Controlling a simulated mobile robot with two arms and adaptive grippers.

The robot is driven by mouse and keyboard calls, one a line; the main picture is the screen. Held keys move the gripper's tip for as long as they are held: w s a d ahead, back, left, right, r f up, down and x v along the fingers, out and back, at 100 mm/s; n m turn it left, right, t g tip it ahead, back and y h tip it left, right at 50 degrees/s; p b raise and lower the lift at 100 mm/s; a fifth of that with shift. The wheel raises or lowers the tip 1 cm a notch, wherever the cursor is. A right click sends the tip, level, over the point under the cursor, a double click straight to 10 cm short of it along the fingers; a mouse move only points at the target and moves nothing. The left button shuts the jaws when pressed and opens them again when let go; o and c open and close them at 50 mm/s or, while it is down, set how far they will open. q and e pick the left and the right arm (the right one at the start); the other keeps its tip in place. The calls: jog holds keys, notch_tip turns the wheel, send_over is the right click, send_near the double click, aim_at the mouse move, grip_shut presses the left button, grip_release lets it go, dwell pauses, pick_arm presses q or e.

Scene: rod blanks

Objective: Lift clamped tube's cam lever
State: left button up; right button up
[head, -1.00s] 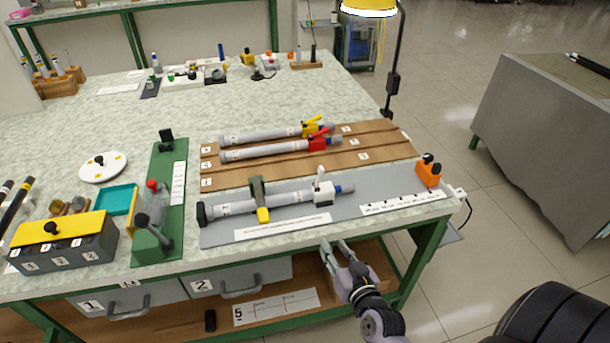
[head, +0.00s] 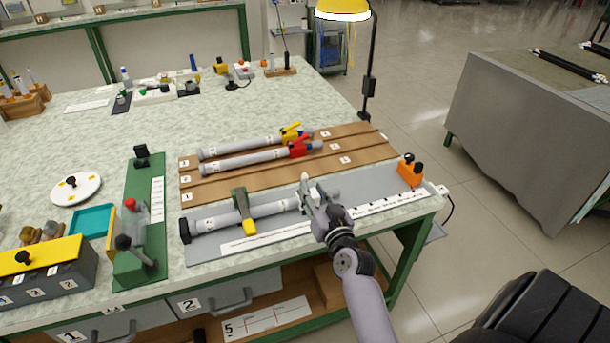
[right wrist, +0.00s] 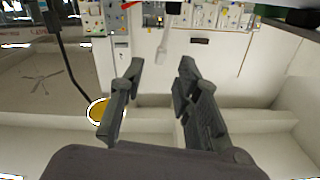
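The clamped tube (head: 268,210) lies on the grey plate at the front of the bench. A green clamp (head: 240,200) with a yellow tip sits across it, and its left end meets a black block (head: 185,231). The white cam fitting (head: 303,197) at its right part is largely covered by my right gripper (head: 308,186), so the lever's pose is hard to make out. In the right wrist view the two fingers (right wrist: 160,78) are apart with nothing between them. A pale bar (right wrist: 167,35) shows beyond them; I cannot tell what it is. My left gripper is not in view.
Two more tubes, with a yellow lever (head: 291,129) and a red lever (head: 299,147), lie on the wooden rack (head: 225,182) behind. An orange block (head: 410,173) stands to the right. A green fixture (head: 143,200) stands left. A lamp (head: 343,10) rises behind.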

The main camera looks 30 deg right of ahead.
aim_at(307, 180)
jog(key=x, duration=0.6)
jog(key=shift+w, duration=0.2)
grip_shut()
